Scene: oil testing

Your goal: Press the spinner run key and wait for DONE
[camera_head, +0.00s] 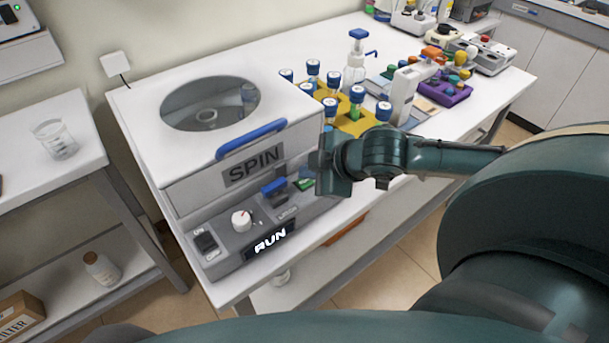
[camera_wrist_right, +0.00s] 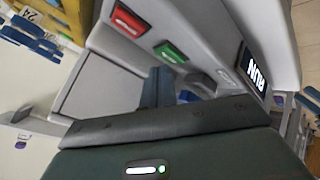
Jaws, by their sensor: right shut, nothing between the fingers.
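The spinner (camera_head: 180,160) is a white and grey box with a round window in its lid and a blue handle. Its front display (camera_head: 268,242) reads RUN, and the wrist view shows the same lit display (camera_wrist_right: 254,72). A green key (camera_head: 304,184) is on the panel; it also shows in the wrist view (camera_wrist_right: 170,52), beside a red key (camera_wrist_right: 130,20). The head view does not show the red key. My right gripper (camera_head: 325,174) is shut and empty beside the green key; I cannot tell if it touches the panel. My left gripper is out of view.
A white knob (camera_head: 241,220), a dark switch (camera_head: 206,243) and a blue part (camera_head: 273,187) sit on the panel. A yellow rack (camera_head: 357,124) with blue-capped tubes stands close behind my right gripper. A beaker (camera_head: 55,138) stands on the left-hand table.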

